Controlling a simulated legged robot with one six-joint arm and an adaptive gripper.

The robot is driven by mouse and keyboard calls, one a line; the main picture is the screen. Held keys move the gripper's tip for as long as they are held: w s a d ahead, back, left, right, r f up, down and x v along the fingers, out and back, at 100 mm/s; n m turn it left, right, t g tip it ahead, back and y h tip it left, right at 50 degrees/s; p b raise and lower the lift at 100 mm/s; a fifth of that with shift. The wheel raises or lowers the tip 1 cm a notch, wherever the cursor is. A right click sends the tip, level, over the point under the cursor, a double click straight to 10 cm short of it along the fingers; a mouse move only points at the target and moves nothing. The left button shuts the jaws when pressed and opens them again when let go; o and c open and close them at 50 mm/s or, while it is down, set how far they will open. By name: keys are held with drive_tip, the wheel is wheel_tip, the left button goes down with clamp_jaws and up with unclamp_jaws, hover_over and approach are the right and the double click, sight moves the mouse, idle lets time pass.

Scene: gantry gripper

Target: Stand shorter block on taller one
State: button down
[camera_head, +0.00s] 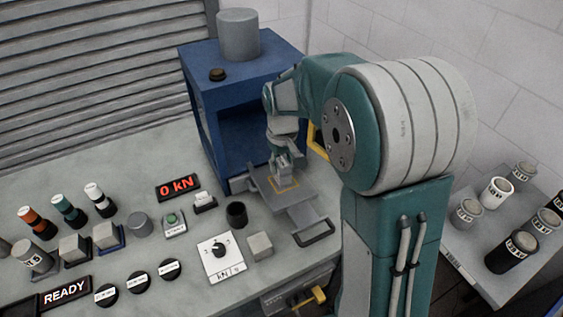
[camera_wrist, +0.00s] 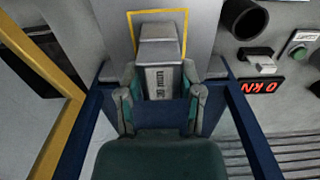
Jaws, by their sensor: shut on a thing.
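My gripper (camera_wrist: 163,100) is shut on a grey block (camera_wrist: 160,78) marked in mm; the number is hard to read. A further grey surface (camera_wrist: 158,50) shows just beyond the held block, and I cannot tell whether it is a second block or part of the same one. In the head view my gripper (camera_head: 283,165) points down over the grey sliding plate (camera_head: 265,194) with the yellow square outline. The gripper mostly hides the block there, and I cannot tell whether it touches the plate. Another grey block (camera_head: 260,245) stands on the bench, right of the dial panel.
The blue press frame (camera_head: 205,100) stands close behind my gripper. The plate's handle (camera_head: 314,233) sticks out in front. A black cup (camera_head: 237,214), a dial panel (camera_head: 221,255) and a "0 kN" display (camera_head: 179,187) are left of the plate. Several cylinders stand on the right shelf (camera_head: 480,245).

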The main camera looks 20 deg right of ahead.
drive_tip(key=shift+c, duration=0.8)
unclamp_jaws()
wheel_tip(320, 180, up, 12)
drive_tip(key=s+m+t, duration=0.2)
drive_tip(key=s+t, duration=0.3)
drive_tip(key=s, duration=1.7)
drive_tip(key=shift+s+r+t, duration=0.15)
drive_tip(key=shift+r+t, duration=0.15)
drive_tip(key=shift+r, duration=0.05)
